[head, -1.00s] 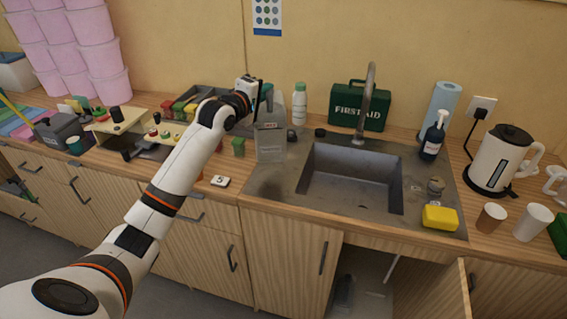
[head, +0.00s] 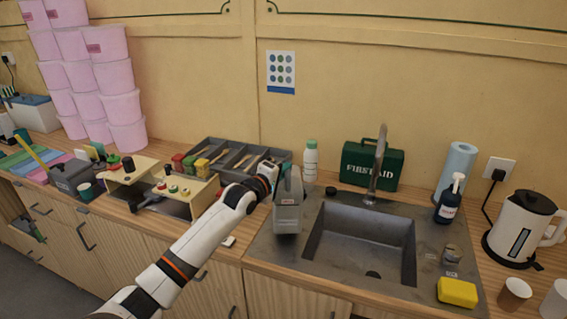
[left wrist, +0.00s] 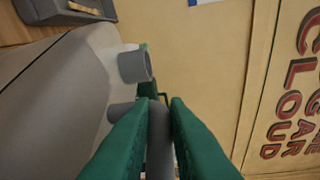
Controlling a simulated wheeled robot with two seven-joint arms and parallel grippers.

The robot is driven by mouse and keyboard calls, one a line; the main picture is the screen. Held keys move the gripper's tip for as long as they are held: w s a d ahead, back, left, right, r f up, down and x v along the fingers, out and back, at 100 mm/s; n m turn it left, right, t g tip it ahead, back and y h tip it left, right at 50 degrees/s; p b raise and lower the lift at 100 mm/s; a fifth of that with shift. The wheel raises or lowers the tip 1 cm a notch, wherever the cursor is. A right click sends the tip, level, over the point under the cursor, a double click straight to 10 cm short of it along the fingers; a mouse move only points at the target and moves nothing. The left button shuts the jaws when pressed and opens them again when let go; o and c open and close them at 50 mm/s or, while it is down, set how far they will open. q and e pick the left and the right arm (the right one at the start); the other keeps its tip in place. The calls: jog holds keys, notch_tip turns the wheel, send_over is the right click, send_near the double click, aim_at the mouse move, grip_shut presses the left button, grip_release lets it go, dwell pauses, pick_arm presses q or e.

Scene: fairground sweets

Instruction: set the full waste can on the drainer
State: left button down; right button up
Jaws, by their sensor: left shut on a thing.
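The waste can (head: 288,218) is a grey jug-shaped can with a handle, upright over the drainer. The drainer (head: 262,250) is the flat metal strip left of the sink basin. I cannot tell whether the can's base touches it. My left gripper (head: 272,172) is shut on the can's handle, at its upper left. In the left wrist view the green fingers (left wrist: 160,112) close around the grey handle, with the can's body (left wrist: 60,110) and a round grey neck beside them. My right gripper is not in view.
The sink basin (head: 362,245) lies right of the can. A white bottle (head: 310,162) stands close behind it, near a green first-aid box (head: 372,168). A grey divided tray (head: 235,160) and a wooden stand (head: 165,190) are to the left. A yellow sponge (head: 457,292) lies front right.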

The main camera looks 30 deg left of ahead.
pick_arm(q)
jog(key=shift+f, duration=0.95)
jog(key=c, duration=1.7)
grip_release()
jog(key=shift+f, duration=0.35)
jog(key=shift+c, duration=0.2)
jog(key=o, duration=0.3)
jog(key=shift+s, duration=0.1)
jog(key=shift+o, duration=0.2)
jog(key=shift+r, duration=0.1)
jog(key=shift+r, duration=0.1)
